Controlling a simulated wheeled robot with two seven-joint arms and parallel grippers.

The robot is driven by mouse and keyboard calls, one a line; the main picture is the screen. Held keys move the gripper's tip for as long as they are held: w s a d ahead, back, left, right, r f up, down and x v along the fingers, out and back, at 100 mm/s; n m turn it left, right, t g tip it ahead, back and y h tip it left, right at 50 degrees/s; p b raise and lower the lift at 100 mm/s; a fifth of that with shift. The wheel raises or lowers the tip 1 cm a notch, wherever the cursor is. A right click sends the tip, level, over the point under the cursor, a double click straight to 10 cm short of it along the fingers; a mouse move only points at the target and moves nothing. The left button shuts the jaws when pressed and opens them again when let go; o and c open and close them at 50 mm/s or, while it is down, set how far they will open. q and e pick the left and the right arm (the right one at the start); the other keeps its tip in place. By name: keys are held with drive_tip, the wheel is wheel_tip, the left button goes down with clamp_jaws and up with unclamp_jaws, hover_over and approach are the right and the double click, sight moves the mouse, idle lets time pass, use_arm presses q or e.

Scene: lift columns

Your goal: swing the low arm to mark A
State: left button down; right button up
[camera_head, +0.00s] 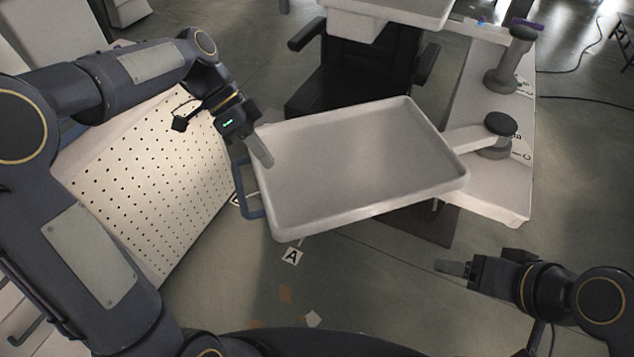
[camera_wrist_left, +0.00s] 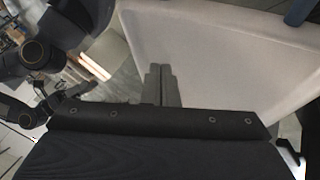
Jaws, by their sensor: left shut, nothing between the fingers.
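The low arm carries a white rectangular tray (camera_head: 360,160) with a raised rim. Its short white link (camera_head: 468,138) runs right to a dark round joint (camera_head: 500,124). A blue handle (camera_head: 248,190) is on the tray's left side, and part of it shows at the top right of the left wrist view (camera_wrist_left: 298,10). Mark A (camera_head: 292,256) is on the floor just below the tray's near left corner. My left gripper (camera_head: 262,152) is shut and empty at the tray's left rim, above the handle. My right gripper (camera_head: 450,267) is off the tray's near right corner; its finger gap is hidden.
A perforated white panel (camera_head: 150,180) stands left of the tray. A second, higher tray (camera_head: 390,8) and a black chair (camera_head: 350,75) are behind. A white base (camera_head: 485,185) lies at the right. A partly hidden floor mark (camera_head: 236,200) is by the handle. Floor in front is mostly open.

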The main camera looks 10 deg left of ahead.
use_arm(q)
drive_tip(key=p, duration=0.1)
approach(299, 220)
drive_tip(key=d+f, duration=0.1)
drive_tip(key=f, duration=0.1)
drive_tip(key=w+d+f, duration=0.1)
drive_tip(key=d+f, duration=0.1)
drive_tip(key=shift+w+d+f, duration=0.15)
drive_tip(key=shift+d+f, duration=0.05)
drive_tip(key=shift+d, duration=0.1)
drive_tip(key=s, duration=0.1)
drive_tip(key=s+d+p, duration=0.1)
drive_tip(key=s, duration=0.1)
drive_tip(key=shift+d, duration=0.2)
drive_tip(key=shift+s+d, duration=0.15)
drive_tip(key=shift+s, duration=0.15)
drive_tip(key=shift+s+d, duration=0.1)
